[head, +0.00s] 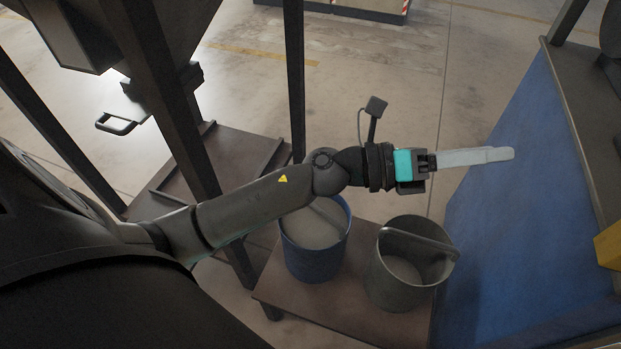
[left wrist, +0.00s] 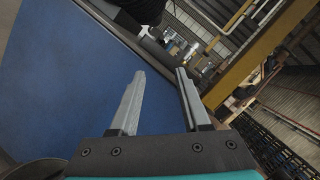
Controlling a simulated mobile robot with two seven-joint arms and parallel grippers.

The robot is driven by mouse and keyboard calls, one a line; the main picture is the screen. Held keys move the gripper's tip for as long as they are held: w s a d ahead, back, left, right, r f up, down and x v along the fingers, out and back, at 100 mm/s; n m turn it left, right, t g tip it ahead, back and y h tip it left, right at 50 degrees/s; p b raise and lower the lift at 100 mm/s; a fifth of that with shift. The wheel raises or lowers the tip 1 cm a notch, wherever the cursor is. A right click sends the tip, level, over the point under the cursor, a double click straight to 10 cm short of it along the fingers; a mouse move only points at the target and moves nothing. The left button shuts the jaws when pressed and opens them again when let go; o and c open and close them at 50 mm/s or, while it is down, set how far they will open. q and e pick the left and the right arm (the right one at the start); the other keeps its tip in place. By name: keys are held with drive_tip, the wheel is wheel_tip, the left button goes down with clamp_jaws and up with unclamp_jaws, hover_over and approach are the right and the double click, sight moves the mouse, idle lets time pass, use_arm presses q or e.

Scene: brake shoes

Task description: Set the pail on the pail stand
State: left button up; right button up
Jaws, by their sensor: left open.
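A blue pail (head: 312,262) with pale contents stands upright on a low brown platform (head: 350,318); my left arm hides part of its rim. A grey metal pail (head: 385,285) with its handle across the top stands to its right on the same platform. A second brown platform (head: 222,150) with raised rails lies at the left under a hopper. I cannot tell which platform is the pail stand. My left gripper (head: 505,154) is open and empty, above and right of the grey pail, pointing right. Its two fingers (left wrist: 160,73) are apart in the left wrist view. My right gripper is not in view.
A blue-sided machine (head: 500,230) stands close at the right, beside the left fingers; its blue panel also fills the left of the wrist view (left wrist: 60,80). Dark posts (head: 294,80) rise near the pails.

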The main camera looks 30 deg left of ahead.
use_arm(q)
drive_tip(key=w+a+f+n+t+y, duration=0.2)
drive_tip(key=a+n+t+y, duration=0.25)
drive_tip(key=n, duration=0.45)
drive_tip(key=w+a+f+n+t+y, duration=0.1)
drive_tip(key=w+a+n+t+y, duration=0.15)
drive_tip(key=a+n+y, duration=0.5)
drive_tip(key=s+a+f+n+g+y, duration=0.1)
drive_tip(key=s+f+n+g+y, duration=0.1)
drive_tip(key=f+n, duration=0.3)
drive_tip(key=s+a+f+n+g+y, duration=0.2)
drive_tip(key=s+f+n, duration=0.1)
drive_tip(key=f+n, duration=0.2)
drive_tip(key=s+a+f+n+g+y, duration=0.1)
drive_tip(key=s+a+f+n+g, duration=0.1)
drive_tip(key=f+n, duration=0.3)
drive_tip(key=shift+s+f+g+y, duration=0.25)
drive_tip(key=shift+s+f, duration=0.15)
drive_tip(key=shift+f, duration=0.2)
drive_tip(key=shift+s+f+g+y, duration=0.15)
drive_tip(key=shift+s+f+g, duration=0.1)
drive_tip(key=shift+s+f, duration=0.25)
drive_tip(key=s+d+f+n+g+h, duration=0.1)
drive_tip(key=s+f+n+g, duration=0.3)
drive_tip(key=s, duration=0.9)
wheel_tip(320, 180, down, 5)
drive_tip(key=g, duration=0.3)
drive_tip(key=shift+s+d+n, duration=0.35)
drive_tip(key=shift+s, duration=0.05)
